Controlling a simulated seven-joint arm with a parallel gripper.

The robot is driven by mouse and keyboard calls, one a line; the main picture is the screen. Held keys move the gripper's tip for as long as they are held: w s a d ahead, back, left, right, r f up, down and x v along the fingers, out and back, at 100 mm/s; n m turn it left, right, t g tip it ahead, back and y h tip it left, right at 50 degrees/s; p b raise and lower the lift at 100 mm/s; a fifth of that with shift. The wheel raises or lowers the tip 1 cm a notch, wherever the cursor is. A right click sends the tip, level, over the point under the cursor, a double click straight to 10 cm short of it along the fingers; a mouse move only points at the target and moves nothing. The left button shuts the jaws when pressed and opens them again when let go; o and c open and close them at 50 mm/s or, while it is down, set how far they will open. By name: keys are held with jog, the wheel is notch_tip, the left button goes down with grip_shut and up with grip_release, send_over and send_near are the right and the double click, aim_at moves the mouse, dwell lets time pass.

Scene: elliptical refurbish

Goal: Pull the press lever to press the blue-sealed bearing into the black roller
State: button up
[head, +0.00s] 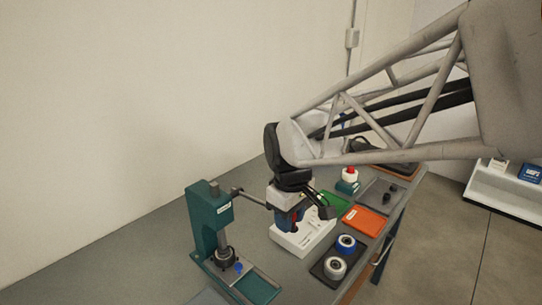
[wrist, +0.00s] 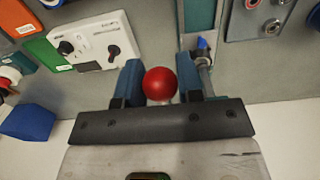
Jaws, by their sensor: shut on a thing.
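The green press (head: 205,222) stands at the left of the bench in the head view. Its lever (head: 252,198) runs from the press head out to the right, to my gripper (head: 293,221). In the wrist view the lever's red ball knob (wrist: 160,83) sits between the two blue fingers, and my gripper is shut on it. Under the press ram is a dark round part (head: 228,257), probably the black roller. A small blue piece (head: 239,267) shows beside it on the press base; I cannot tell whether it is the bearing. The roller's bore is hidden.
A white box with black knobs (head: 303,240) lies below my gripper. A dark tray (head: 322,276) holds wheels, one of them blue-rimmed (head: 346,242). A wall stands behind the bench.

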jog(key=shift+d+f, duration=0.1)
jog(key=shift+f, duration=0.9)
jog(key=shift+s+f, duration=0.1)
jog(key=shift+f, duration=1.7)
jog(key=shift+f, duration=0.1)
jog(key=shift+w+a+f, duration=0.15)
jog(key=shift+f, duration=0.55)
jog(key=shift+w+a+f, duration=0.15)
jog(key=shift+f, duration=0.6)
